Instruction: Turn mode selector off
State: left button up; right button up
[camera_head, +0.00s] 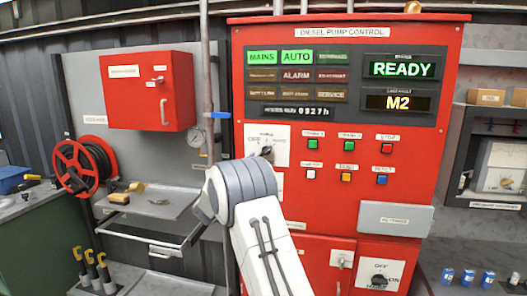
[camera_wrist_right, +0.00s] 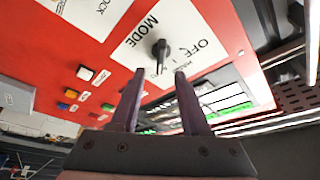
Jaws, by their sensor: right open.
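The mode selector is a black knob (camera_wrist_right: 160,50) on a white plate marked MODE and OFF (camera_wrist_right: 125,45) in the right wrist view. The OFF label lies to the right of the knob there; I cannot tell surely which label the knob points at. In the head view the knob (camera_head: 267,152) shows at the left of the red panel, just above my right arm. My right gripper (camera_wrist_right: 160,73) is open, its two fingertips just short of the knob, one toward each side, with nothing held. In the head view the arm hides this gripper. My left gripper is not in view.
The red pump panel (camera_head: 450,60) has lit MAINS, AUTO, READY and M2 displays. Coloured buttons (camera_head: 348,146) sit right of the selector. A grey pipe (camera_head: 207,80) and a shelf (camera_head: 150,200) stand left. A lower OFF/ON switch (camera_head: 379,281) is at the bottom right.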

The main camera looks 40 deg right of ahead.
aim_at(264, 153)
jog(key=p+x, duration=0.2)
jog(key=x, duration=0.3)
jog(key=shift+w+d+r, duration=0.1)
jog(key=shift+d+r, duration=0.15)
jog(key=shift+w+d, duration=0.2)
jog(key=shift+d, duration=0.25)
grip_shut()
